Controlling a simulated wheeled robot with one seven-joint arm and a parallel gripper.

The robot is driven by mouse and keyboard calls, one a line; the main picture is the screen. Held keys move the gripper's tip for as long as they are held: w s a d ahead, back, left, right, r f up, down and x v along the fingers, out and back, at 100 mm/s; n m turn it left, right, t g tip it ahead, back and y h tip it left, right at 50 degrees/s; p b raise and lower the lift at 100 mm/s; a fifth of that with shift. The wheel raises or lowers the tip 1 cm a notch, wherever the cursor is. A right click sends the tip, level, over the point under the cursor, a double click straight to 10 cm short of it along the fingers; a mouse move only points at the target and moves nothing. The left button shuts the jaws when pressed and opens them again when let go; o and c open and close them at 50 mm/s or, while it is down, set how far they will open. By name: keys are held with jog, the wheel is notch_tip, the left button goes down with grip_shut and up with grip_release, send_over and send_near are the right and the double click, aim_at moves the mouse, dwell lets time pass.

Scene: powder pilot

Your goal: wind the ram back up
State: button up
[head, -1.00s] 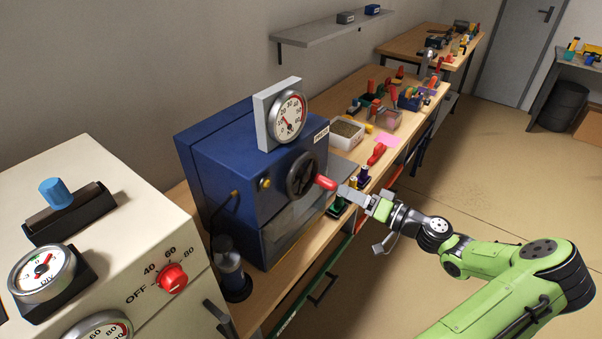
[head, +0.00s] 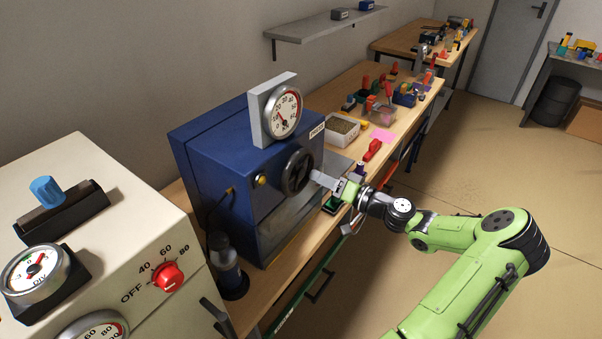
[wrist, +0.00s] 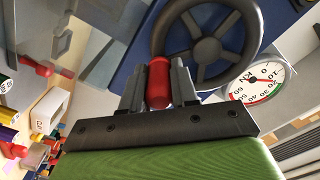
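The blue press (head: 225,165) stands on the bench with a black handwheel (head: 297,171) on its front. In the wrist view the handwheel (wrist: 207,48) fills the upper middle, and its red handle (wrist: 159,82) sticks out toward me. My gripper (head: 316,177) is at the right side of the wheel in the head view and hides the handle there. In the wrist view my gripper (wrist: 158,85) has one finger close against each side of the handle and appears shut on it. A round gauge (head: 285,112) sits on top of the press; it also shows in the wrist view (wrist: 258,82).
A cream cabinet (head: 120,215) with a red knob and dials stands at the near left. A dark bottle (head: 228,268) stands beside the press. Trays, tools and a pink note (head: 383,135) lie along the bench behind my gripper. The floor at right is open.

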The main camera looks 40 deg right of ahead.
aim_at(298, 193)
grip_shut()
jog(key=shift+s+a+f+b, duration=0.15)
jog(key=shift+a+f+b, duration=0.35)
jog(key=shift+f+b, duration=0.1)
jog(key=shift+s+a+f+b, duration=0.15)
jog(key=shift+a+f+b, duration=0.3)
jog(key=shift+b, duration=0.1)
jog(key=shift+s+a, duration=0.2)
jog(key=shift+a, duration=0.15)
jog(key=shift+s+a+f+b, duration=0.1)
jog(key=shift+a+b, duration=0.25)
jog(key=shift+a, duration=0.05)
jog(key=shift+s+a+b, duration=0.2)
jog(key=shift+a, duration=0.4)
jog(key=shift+s+a+b, duration=0.2)
jog(key=shift+a, duration=0.35)
